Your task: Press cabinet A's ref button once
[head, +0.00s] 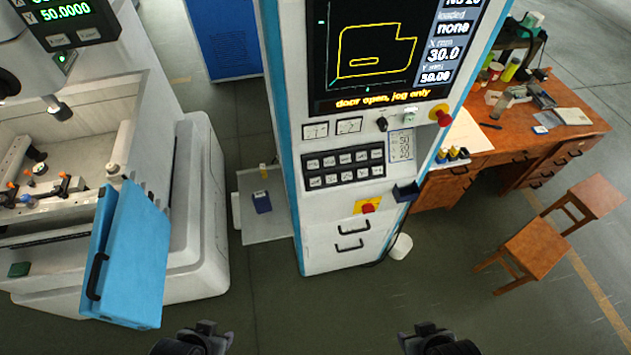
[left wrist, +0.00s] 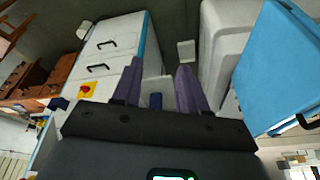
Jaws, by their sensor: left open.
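A tall white and blue control cabinet (head: 290,130) stands in the middle of the head view. Its screen shows a yellow outline and the words "door open, jog only". Below the screen are two white buttons (head: 332,128), a black knob, a lit button (head: 410,115), a red knob (head: 440,115) and a dark key panel (head: 343,169). The lettering is too small to tell which one is ref, and no letter A is readable. My left gripper (head: 205,335) is low in the head view, well short of the cabinet; in the left wrist view (left wrist: 158,82) its fingers are apart and empty. My right gripper (head: 428,338) is partly cut off by the lower edge.
At left is a white machine (head: 190,230) with an open blue door (head: 135,255) and a readout (head: 65,20) with two small buttons. A wooden desk (head: 480,150) with clutter and two stools (head: 535,247) are at right. The floor before the cabinet is clear.

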